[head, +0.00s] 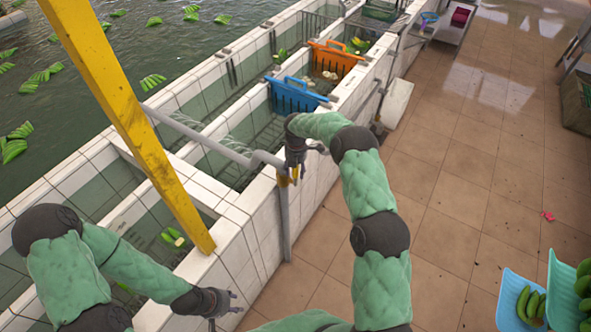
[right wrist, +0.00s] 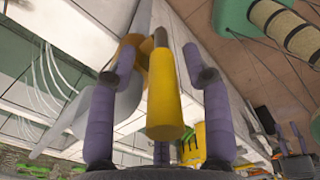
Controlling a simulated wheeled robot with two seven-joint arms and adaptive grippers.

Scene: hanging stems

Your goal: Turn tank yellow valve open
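The yellow valve handle (right wrist: 164,100) shows large in the right wrist view, a yellow cylinder lying between the fingers of my right gripper (right wrist: 160,65). Gaps show on both sides of the handle, so the gripper is open around it. In the head view, my right gripper (head: 289,168) is at the grey pipe (head: 230,154) on the tank wall and partly hides the small yellow valve (head: 295,173). My left gripper (head: 222,304) is low at the left, away from the valve, and its fingers look spread and empty.
White tiled tanks (head: 245,232) with water run along the left. A yellow post (head: 145,130) slants across them. A blue basket (head: 296,96) and an orange basket (head: 334,60) sit in the tanks. The tiled floor (head: 470,170) on the right is mostly clear.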

